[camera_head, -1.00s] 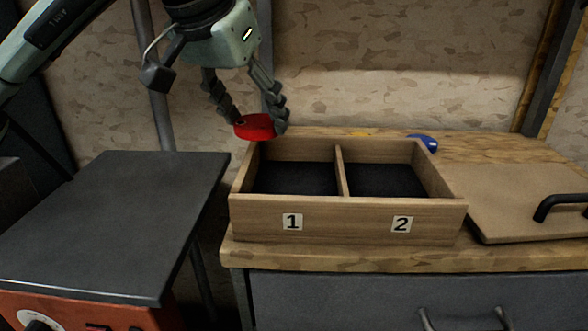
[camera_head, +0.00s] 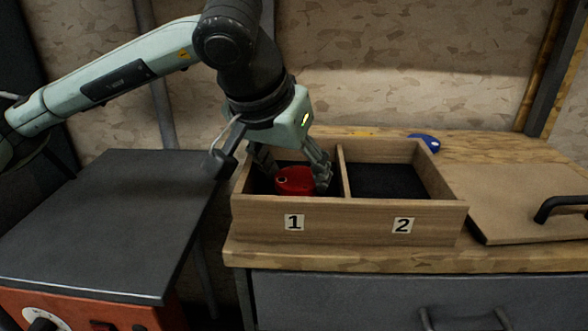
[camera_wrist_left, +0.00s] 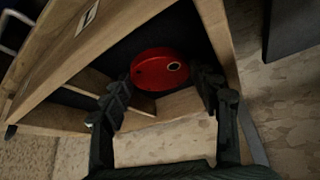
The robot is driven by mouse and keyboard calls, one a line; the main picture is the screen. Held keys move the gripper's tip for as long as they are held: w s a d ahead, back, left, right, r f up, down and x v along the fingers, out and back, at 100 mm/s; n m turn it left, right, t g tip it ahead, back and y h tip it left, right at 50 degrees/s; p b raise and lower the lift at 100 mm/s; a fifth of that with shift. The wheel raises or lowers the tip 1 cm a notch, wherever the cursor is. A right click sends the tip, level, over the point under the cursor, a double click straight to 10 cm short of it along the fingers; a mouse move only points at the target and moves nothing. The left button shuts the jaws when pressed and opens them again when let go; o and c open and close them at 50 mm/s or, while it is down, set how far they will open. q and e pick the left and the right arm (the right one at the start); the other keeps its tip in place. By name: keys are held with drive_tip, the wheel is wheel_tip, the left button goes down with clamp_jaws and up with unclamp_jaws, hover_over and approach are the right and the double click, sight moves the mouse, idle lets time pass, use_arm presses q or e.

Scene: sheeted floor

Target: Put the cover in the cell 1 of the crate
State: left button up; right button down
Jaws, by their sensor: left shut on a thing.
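The red round cover (camera_head: 295,180) is inside cell 1 of the wooden crate (camera_head: 349,222), the left compartment above the label 1. My left gripper (camera_head: 293,178) reaches down into that cell and is shut on the cover. In the left wrist view the cover (camera_wrist_left: 159,71) shows a small hole in its top, with the fingers (camera_wrist_left: 160,92) on either side of it. The crate's front wall hides the lower edge of the cover, so I cannot tell in the head view whether it touches the cell floor. My right gripper is not in view.
Cell 2 (camera_head: 388,181) is empty with a dark floor. A blue object (camera_head: 425,143) lies behind the crate on the wooden worktop (camera_head: 500,150). A board with a black handle (camera_head: 562,206) lies at right. A dark-topped orange unit (camera_head: 110,220) stands at left.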

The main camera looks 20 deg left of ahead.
use_arm(q)
drive_tip(key=shift+f, duration=0.1)
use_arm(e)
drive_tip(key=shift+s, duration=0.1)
use_arm(q)
drive_tip(key=o, duration=1.1)
drive_tip(key=shift+c, duration=0.2)
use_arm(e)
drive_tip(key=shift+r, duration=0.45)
use_arm(q)
drive_tip(key=shift+r, duration=0.3)
drive_tip(key=v, duration=1.1)
drive_tip(key=shift+s+r, duration=0.2)
drive_tip(key=shift+r, duration=0.1)
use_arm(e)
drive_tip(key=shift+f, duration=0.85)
use_arm(q)
drive_tip(key=shift+a, duration=0.1)
